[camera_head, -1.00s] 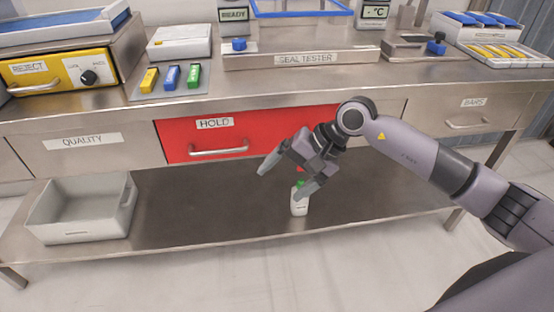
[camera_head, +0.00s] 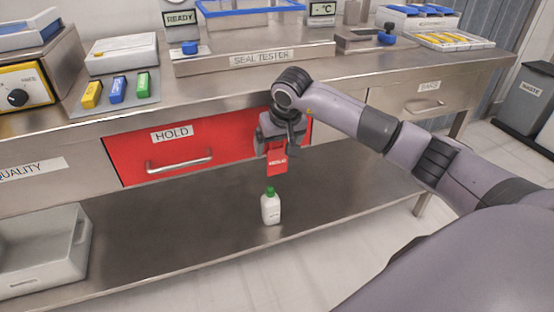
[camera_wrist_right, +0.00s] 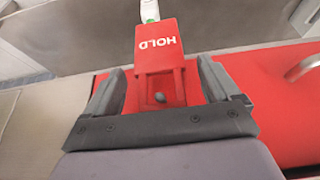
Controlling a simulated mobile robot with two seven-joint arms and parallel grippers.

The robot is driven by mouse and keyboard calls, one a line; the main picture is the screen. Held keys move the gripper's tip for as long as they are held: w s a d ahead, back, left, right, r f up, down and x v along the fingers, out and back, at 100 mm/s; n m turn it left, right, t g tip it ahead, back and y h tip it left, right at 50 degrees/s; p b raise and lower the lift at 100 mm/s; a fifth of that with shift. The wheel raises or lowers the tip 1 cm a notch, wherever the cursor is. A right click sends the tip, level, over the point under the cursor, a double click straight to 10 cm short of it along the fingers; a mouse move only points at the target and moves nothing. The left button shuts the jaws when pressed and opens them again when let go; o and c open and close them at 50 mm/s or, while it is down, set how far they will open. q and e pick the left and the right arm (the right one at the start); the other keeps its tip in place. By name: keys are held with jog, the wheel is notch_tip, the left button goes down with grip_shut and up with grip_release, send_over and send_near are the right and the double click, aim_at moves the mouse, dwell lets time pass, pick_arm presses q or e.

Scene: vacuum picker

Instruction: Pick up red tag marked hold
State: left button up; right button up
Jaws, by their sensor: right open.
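The red tag (camera_head: 278,162) with white lettering shows below my right gripper (camera_head: 279,140) in the head view, in front of the right end of the red HOLD drawer (camera_head: 200,142). In the right wrist view the tag (camera_wrist_right: 158,58) reads HOLD upside down. A dark round spot shows near its near end. My right gripper (camera_wrist_right: 165,92) is open, with one finger on each side of the tag's near part and gaps visible beside it. My left gripper is out of view.
A white bottle with a green cap (camera_head: 270,207) stands on the lower shelf (camera_head: 180,220) below the tag. A grey bin (camera_head: 45,255) sits at the shelf's left. The drawer's metal handle (camera_head: 180,162) juts out left of my gripper. Much of the shelf is clear.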

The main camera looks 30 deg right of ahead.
jog(key=shift+f, duration=0.15)
jog(key=c, duration=1.1)
jog(key=shift+c, duration=0.2)
